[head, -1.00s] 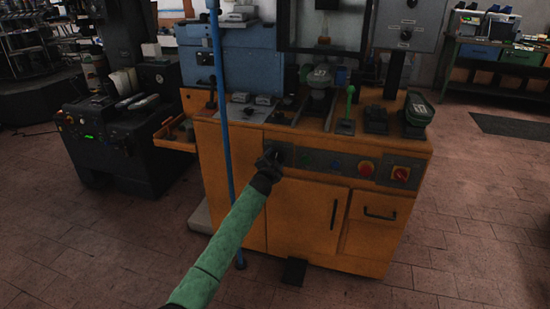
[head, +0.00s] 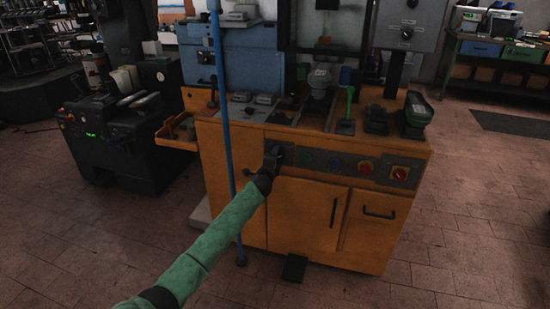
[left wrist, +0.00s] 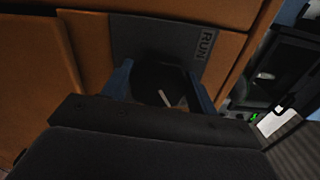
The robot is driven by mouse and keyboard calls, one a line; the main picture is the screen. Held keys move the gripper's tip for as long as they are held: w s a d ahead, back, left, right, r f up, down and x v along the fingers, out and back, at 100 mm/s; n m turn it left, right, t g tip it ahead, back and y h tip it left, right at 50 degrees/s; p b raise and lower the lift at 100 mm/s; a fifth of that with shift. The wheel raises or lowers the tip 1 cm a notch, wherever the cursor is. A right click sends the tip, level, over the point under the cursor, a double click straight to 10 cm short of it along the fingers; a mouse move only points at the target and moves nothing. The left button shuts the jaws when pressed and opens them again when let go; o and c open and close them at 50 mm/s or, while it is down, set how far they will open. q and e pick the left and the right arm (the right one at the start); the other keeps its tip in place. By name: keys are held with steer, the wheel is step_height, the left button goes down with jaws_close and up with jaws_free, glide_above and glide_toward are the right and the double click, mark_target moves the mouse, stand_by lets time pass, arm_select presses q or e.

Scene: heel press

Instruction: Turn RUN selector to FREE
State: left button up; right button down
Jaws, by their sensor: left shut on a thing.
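The RUN selector is a black knob (left wrist: 160,80) with a white pointer mark, on a grey panel beside a RUN label (left wrist: 206,44) in the left wrist view. The label appears turned sideways there, and the white mark is tilted. My left gripper (left wrist: 160,88) has its blue fingers on both sides of the knob and is shut on it. In the head view, my left gripper (head: 274,158) is at the left end of the grey control panel (head: 322,164) and hides the knob. A FREE label cannot be made out. My right gripper is not in view.
The panel also carries a green button (head: 307,160), a red button (head: 365,168) and a red switch (head: 399,173) to the right. An open drawer (head: 178,146) juts out at the left.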

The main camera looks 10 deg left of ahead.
arm_select(q)
steer(key=shift+f+m, duration=0.1)
steer(key=shift+m, duration=0.3)
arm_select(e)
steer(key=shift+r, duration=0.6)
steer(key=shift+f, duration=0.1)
arm_select(q)
steer(key=o, duration=1)
steer(key=shift+c, duration=0.2)
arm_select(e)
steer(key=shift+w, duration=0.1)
